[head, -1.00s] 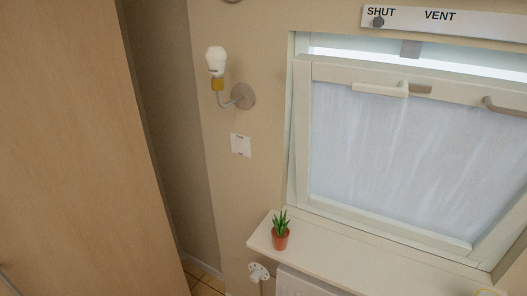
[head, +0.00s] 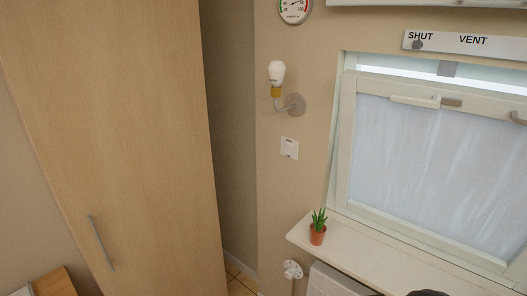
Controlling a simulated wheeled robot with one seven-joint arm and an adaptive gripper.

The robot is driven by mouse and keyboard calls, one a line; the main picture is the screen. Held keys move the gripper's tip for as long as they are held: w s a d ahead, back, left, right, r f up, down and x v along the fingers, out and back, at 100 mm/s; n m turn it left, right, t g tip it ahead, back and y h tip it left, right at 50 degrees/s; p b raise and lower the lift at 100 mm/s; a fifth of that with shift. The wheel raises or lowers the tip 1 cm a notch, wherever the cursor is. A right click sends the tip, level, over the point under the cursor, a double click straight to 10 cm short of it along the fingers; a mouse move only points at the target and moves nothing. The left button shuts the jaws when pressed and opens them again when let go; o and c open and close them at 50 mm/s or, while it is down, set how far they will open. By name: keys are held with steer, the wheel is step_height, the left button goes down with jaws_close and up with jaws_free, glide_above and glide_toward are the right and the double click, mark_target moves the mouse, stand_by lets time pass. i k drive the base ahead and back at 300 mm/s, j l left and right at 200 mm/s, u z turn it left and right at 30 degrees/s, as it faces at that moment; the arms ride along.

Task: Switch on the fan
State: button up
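No fan shows in the head view. A white switch plate (head: 289,148) is on the beige wall, below a wall lamp and left of the window; I cannot tell what it controls or which way it is set. A white panel (head: 461,44) marked SHUT and VENT, with a small dark knob (head: 417,44) under SHUT, is above the window.
A tall wooden cabinet (head: 110,130) fills the left. The wall lamp (head: 277,75) sticks out from the wall. A tilted-open window (head: 430,150) is above a sill (head: 345,250) holding a potted plant (head: 318,234). A round gauge (head: 295,8) is at the top.

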mark_target(288, 147)
steer(key=i+j+z, duration=0.3)
steer(key=i+j, duration=0.45)
